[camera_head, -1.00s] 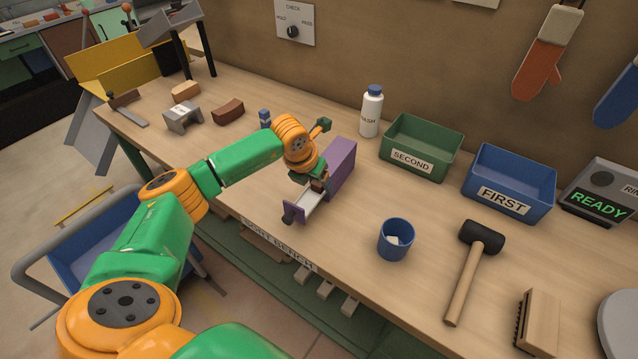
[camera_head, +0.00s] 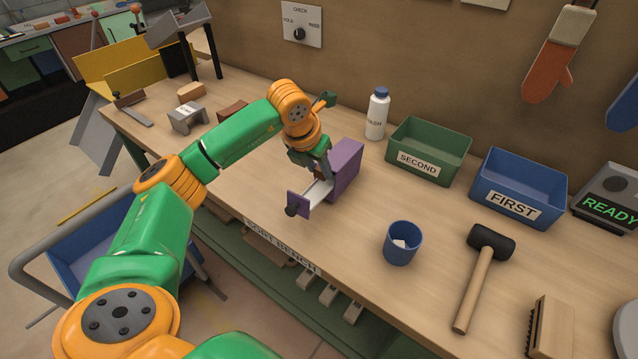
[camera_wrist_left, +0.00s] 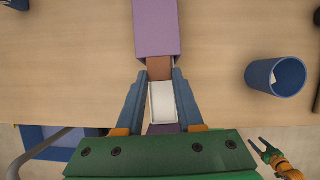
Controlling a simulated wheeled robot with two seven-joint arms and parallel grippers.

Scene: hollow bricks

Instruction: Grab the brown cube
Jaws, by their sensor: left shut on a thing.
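The brown cube (camera_wrist_left: 159,68) is in the left wrist view, between my left fingertips, at the mouth of a purple box (camera_wrist_left: 156,28). My left gripper (camera_wrist_left: 161,77) is shut on it. A drawer with a pale tray (camera_wrist_left: 162,103) sticks out of the box, below the fingers. In the head view my left gripper (camera_head: 323,174) reaches down at the open drawer (camera_head: 317,191) of the purple box (camera_head: 347,165) and mostly hides the cube. My right gripper (camera_wrist_left: 257,146) shows small at the lower right of the wrist view, its fingers apart and empty.
A blue cup (camera_head: 402,243) stands right of the drawer, with a mallet (camera_head: 479,280) and a brush (camera_head: 551,328) farther right. A white bottle (camera_head: 377,115), green bin (camera_head: 429,152) and blue bin (camera_head: 517,188) stand behind. Bare bench lies between box and cup.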

